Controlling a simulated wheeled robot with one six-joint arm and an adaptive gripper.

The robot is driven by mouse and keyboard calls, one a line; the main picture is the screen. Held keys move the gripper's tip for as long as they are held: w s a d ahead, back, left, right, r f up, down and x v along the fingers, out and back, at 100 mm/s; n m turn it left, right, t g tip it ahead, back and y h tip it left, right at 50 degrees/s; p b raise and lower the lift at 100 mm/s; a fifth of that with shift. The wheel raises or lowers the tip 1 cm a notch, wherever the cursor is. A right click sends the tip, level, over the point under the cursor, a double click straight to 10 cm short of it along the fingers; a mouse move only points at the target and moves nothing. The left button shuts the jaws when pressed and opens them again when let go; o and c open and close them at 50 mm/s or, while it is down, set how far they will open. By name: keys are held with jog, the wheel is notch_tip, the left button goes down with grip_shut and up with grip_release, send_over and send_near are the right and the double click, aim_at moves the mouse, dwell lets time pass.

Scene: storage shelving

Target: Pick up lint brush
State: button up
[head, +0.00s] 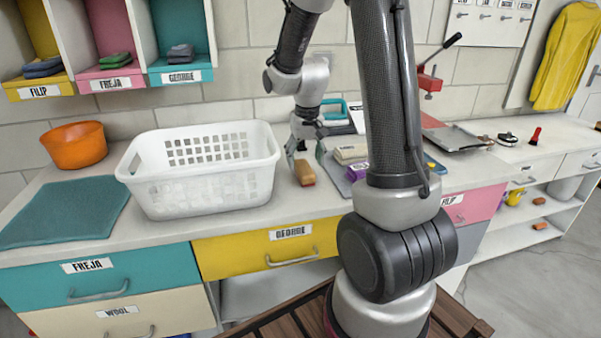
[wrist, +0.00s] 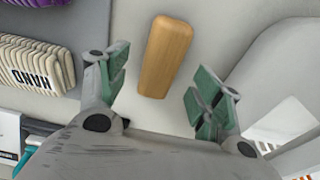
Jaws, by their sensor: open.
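A wooden, rounded oblong block (head: 305,173), which appears to be the lint brush, lies on the counter right of the white basket. In the wrist view the same wooden block (wrist: 165,56) lies slightly tilted, ahead of and between the fingers. My gripper (head: 304,157) is just above and behind it in the head view. In the wrist view my gripper (wrist: 158,94) is open, with green-padded fingers spread either side of the block's near end and nothing held. Bristles are not visible.
The white basket (head: 160,200) stands close on the left. A folded cream stack (head: 350,154) and a purple item (head: 357,171) lie close on the right. An orange bowl (head: 75,145) and teal mat (head: 66,213) are farther left. Counter around the block is bare.

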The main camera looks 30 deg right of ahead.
aim_at(304, 166)
jog(key=f, duration=0.4)
jog(key=shift+w, duration=0.35)
jog(key=c, duration=1.1)
jog(key=shift+c, duration=0.2)
notch_tip(304, 166, up, 10)
jog(key=o, duration=0.5)
jog(key=c, duration=0.3)
jog(key=shift+c, duration=0.2)
